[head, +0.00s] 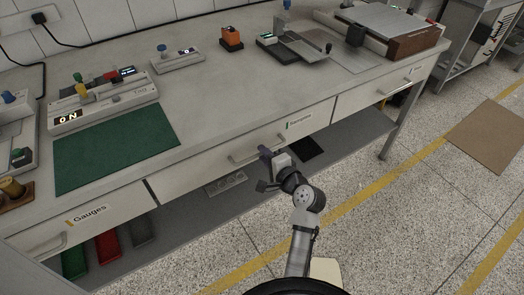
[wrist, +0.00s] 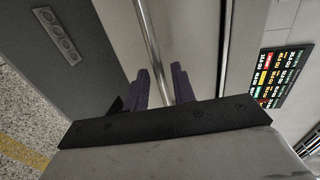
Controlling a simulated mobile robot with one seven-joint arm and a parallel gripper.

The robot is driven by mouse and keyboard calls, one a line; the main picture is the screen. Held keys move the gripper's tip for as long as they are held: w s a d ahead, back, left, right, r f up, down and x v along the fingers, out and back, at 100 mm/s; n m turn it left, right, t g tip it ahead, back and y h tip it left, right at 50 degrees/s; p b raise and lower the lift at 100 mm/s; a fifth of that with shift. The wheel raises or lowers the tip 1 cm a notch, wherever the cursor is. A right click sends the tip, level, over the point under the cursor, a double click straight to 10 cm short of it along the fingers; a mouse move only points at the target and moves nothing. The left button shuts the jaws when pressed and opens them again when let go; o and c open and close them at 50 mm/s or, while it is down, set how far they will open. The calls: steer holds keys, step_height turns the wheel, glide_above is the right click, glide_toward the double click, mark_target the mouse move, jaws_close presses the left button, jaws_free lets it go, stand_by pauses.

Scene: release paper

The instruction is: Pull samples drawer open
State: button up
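The samples drawer (head: 285,137) is the middle drawer under the bench, with a green-marked "Samples" label (head: 299,121). Its front looks about flush with its neighbours. Its bar handle (head: 240,161) is partly hidden by my gripper (head: 265,153), which is at the handle's right part. In the wrist view, the handle (wrist: 151,40) runs down between the two purple fingers of my gripper (wrist: 161,80). The fingers are apart, one on each side of the bar, with gaps visible. Whether either finger touches the bar cannot be told.
The Gauges drawer (head: 110,209) is to the left, and another handled drawer (head: 375,93) to the right. The bench top (head: 215,95) holds several devices. The floor in front (head: 400,220) is clear.

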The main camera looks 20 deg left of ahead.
steer(key=shift+x, duration=1)
steer(key=shift+c, duration=0.3)
jaws_close()
